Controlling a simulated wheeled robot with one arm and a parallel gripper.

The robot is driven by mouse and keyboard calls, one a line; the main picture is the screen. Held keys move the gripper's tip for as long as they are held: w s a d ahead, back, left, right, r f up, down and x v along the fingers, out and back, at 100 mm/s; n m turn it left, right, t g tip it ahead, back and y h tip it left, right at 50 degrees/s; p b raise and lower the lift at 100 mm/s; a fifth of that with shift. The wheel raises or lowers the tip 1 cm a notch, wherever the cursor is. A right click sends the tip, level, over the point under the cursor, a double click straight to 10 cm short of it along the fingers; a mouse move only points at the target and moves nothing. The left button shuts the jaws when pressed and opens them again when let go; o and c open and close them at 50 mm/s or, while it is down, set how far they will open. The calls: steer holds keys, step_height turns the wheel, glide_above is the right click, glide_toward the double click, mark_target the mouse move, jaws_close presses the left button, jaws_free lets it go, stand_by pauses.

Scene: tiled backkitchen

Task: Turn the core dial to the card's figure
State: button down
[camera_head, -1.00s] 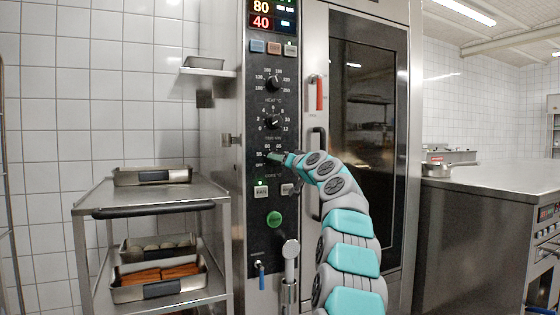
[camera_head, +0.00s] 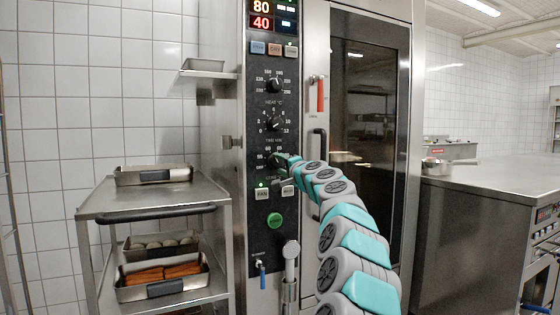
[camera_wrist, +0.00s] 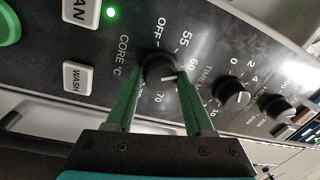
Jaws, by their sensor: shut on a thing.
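The core dial (camera_wrist: 158,70) is a round black knob on the dark control panel, labelled CORE °C, with OFF, 55, 60 and 70 readable around it. Its white pointer mark faces the lower right in the wrist view, on the side between 60 and 70; a finger hides part of the scale there. My gripper (camera_wrist: 160,76) is shut on the dial, one green finger on each side. In the head view my gripper (camera_head: 282,160) reaches the panel from the right and covers much of the dial. I cannot make out a card with a figure.
The heat dial (camera_head: 273,85) and time dial (camera_head: 272,123) sit above, under a lit display (camera_head: 261,14). The WASH button (camera_wrist: 78,77) and green button (camera_head: 274,220) are nearby. A door handle (camera_head: 319,150) stands to the right. A steel trolley (camera_head: 150,199) with trays stands left.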

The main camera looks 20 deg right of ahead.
steer(key=shift+m+p, duration=0.3)
steer(key=shift+m, duration=0.4)
steer(key=shift+c, duration=1.4)
jaws_free()
steer(key=shift+s, duration=0.15)
steer(key=s+b, duration=0.2)
steer(key=s, duration=0.5)
steer(key=shift+s+d+f, duration=0.15)
steer(key=shift+s+f, duration=0.1)
steer(key=shift+f, duration=0.1)
